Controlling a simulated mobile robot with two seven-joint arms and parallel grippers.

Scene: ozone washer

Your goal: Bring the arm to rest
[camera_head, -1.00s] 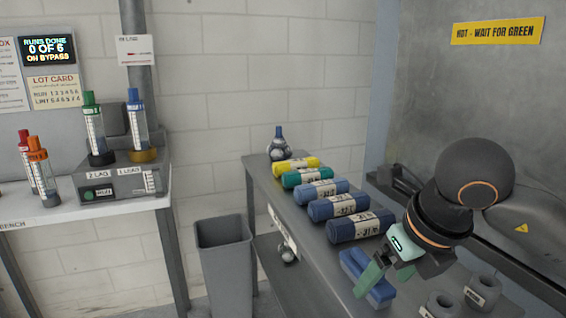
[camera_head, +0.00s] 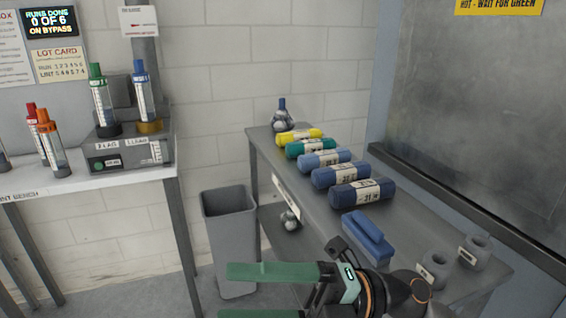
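My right gripper (camera_head: 232,292) comes in at the bottom of the head view, its arm entering from the lower right. Its two long green fingers point left and lie apart, with nothing between them. The lower finger is partly cut off by the picture's edge. The gripper shows in front of the grey table's near end and the floor, to the left of and below the blue block (camera_head: 366,238). It appears clear of the block. My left gripper is not in view.
A grey table (camera_head: 270,165) holds several labelled rolls (camera_head: 340,174), a dark-capped bottle (camera_head: 283,118) and two grey rings (camera_head: 434,268). A grey bin (camera_head: 230,240) stands left of it. A white bench (camera_head: 95,183) with capped tubes is at left. A metal panel (camera_head: 475,110) rises at right.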

